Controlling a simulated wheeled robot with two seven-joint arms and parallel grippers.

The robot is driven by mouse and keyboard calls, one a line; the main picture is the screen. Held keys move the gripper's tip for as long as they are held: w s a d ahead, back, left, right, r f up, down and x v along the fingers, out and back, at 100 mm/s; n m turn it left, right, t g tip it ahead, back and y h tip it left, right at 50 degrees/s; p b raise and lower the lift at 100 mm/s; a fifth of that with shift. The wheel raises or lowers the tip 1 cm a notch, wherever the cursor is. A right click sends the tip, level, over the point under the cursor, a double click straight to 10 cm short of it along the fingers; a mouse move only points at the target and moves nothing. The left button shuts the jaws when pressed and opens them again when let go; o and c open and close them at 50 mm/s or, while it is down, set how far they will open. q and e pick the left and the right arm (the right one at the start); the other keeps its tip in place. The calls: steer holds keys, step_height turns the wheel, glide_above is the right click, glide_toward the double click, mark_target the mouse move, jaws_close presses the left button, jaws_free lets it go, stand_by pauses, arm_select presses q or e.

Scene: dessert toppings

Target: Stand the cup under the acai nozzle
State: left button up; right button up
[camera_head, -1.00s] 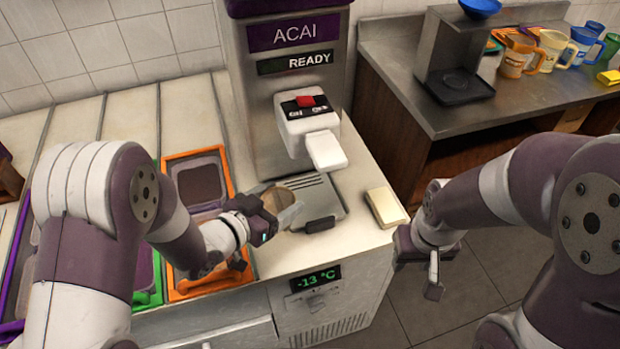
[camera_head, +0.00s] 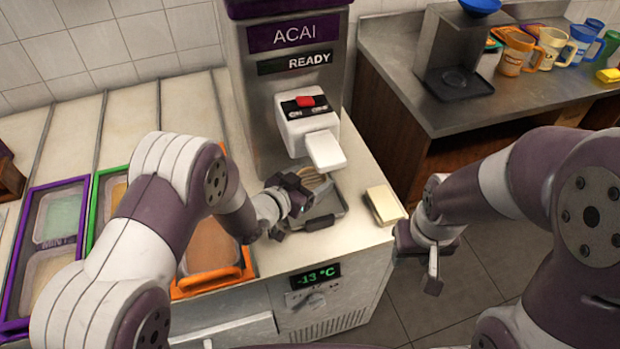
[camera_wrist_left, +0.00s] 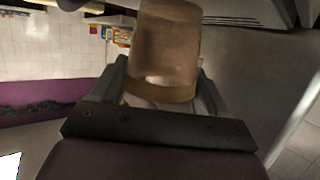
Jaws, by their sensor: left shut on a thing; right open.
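The acai machine (camera_head: 290,110) stands at the back, its sign reading ACAI and READY. Its white nozzle (camera_head: 325,149) juts out over the drip tray (camera_head: 325,212). My left gripper (camera_head: 305,190) is over the drip tray, below and a little left of the nozzle. It is shut on the cup (camera_wrist_left: 168,50), a see-through brownish cup that fills the upper middle of the left wrist view. In the head view the cup is mostly hidden behind the gripper; I cannot tell whether it touches the tray. My right gripper (camera_head: 433,265) is open and empty beside the counter, above the floor.
A pale yellow block (camera_head: 385,205) lies right of the drip tray. Topping tubs in an orange frame (camera_head: 212,280), and purple and green ones, sit left. A side counter (camera_head: 480,110) with mugs (camera_head: 517,53) stands at the back right.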

arm_select(q)
steer(key=o, duration=1.1)
steer(key=shift+f, duration=0.15)
steer(key=shift+r+p, duration=0.35)
steer(key=shift+r, duration=0.05)
steer(key=v, duration=1.2)
steer(key=w+a+f+n+g+y, duration=0.1)
steer(key=a+n+g+y, duration=0.1)
steer(key=a+y, duration=0.4)
steer(key=s+a+n+g+y, duration=0.1)
steer(key=s+n+g, duration=0.1)
steer(key=s, duration=0.2)
steer(key=s+a+r+n+g+y, duration=0.1)
steer(key=s+a+g, duration=0.1)
steer(key=s, duration=0.3)
steer(key=s+a+n+g+y, duration=0.1)
steer(key=s+a+n+g, duration=0.1)
steer(key=s+g, duration=0.2)
steer(key=shift+s+r+n, duration=0.2)
steer(key=shift+r+n, duration=0.1)
steer(key=shift+r, duration=0.05)
steer(key=shift+w, duration=0.1)
